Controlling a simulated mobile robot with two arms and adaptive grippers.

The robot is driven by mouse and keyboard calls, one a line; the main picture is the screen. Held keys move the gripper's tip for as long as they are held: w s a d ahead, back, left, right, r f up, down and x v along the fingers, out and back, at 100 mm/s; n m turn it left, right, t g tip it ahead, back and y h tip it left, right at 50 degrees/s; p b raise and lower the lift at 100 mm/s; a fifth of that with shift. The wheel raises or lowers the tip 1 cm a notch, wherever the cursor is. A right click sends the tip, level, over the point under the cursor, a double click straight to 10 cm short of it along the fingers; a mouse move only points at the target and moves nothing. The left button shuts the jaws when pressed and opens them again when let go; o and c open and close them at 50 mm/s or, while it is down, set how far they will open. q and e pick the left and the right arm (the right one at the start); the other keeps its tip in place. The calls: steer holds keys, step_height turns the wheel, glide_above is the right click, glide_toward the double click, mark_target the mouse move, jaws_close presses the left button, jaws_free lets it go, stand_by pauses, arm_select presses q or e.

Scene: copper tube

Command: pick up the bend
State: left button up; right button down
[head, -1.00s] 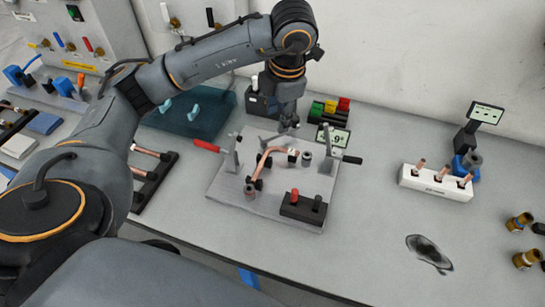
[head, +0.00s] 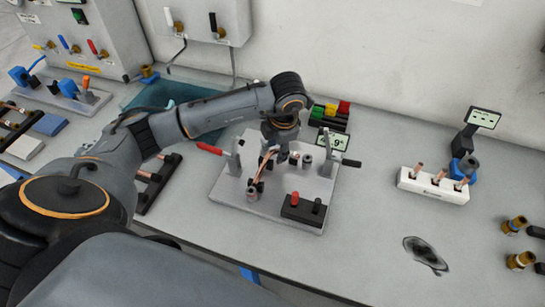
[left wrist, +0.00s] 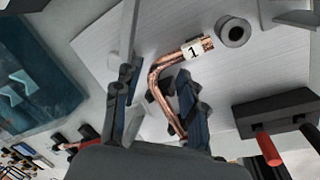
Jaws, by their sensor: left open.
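The bend (head: 259,176) is a bent copper tube with a white tag marked 1. It lies on the grey fixture plate (head: 232,203), partly hidden by my gripper in the head view. In the left wrist view the bend (left wrist: 163,72) shows whole, with its corner between my fingers. My left gripper (head: 276,160) is open, pointing down over the bend. In the left wrist view its fingers (left wrist: 155,92) stand either side of the tube, the right one closer. I cannot tell whether either touches it. My right gripper is not in view.
The plate also carries a red-handled clamp (head: 209,148), a grey collar (head: 307,161) and a black block with red and black knobs (head: 303,209). A white holder with copper pieces (head: 432,185) stands at the right.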

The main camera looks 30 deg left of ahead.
arm_select(q)
steer(key=shift+f, duration=0.15)
steer(key=shift+c, duration=0.4)
jaws_close()
